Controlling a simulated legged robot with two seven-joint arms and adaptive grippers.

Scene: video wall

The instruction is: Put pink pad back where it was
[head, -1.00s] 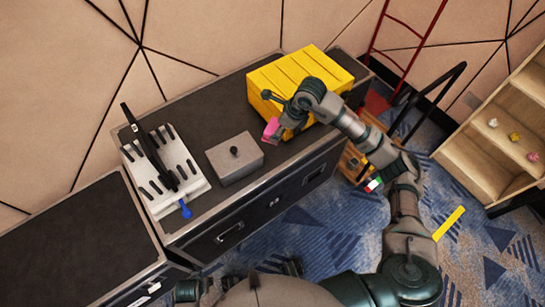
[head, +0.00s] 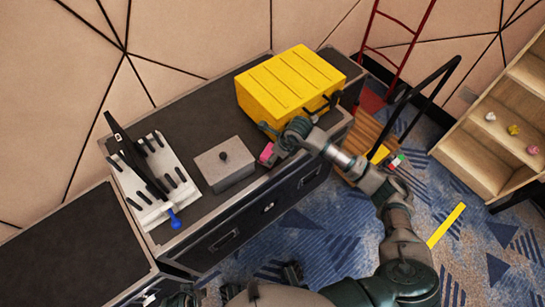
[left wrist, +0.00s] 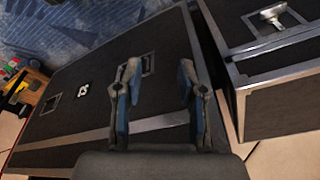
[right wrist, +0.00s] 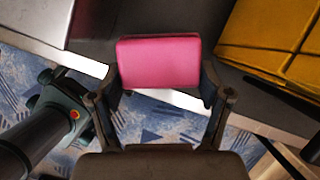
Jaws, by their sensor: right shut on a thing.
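The pink pad (right wrist: 158,62) is a small pink block held between the fingers of my right gripper (right wrist: 160,85), seen in the right wrist view. In the head view the pink pad (head: 267,153) shows at the tip of my right gripper (head: 277,148), over the front part of the dark case top, between the grey box and the yellow box. I cannot tell whether the pad touches the case top. My left gripper (left wrist: 158,85) is open and empty in the left wrist view, in front of the dark case's side.
On the dark case (head: 200,213) stand a grey lidded box (head: 226,171), a yellow box (head: 290,88) and a white slotted rack (head: 163,200) with a blue-handled piece. A wooden shelf (head: 480,160) is at right. Bare case top lies around the grey box.

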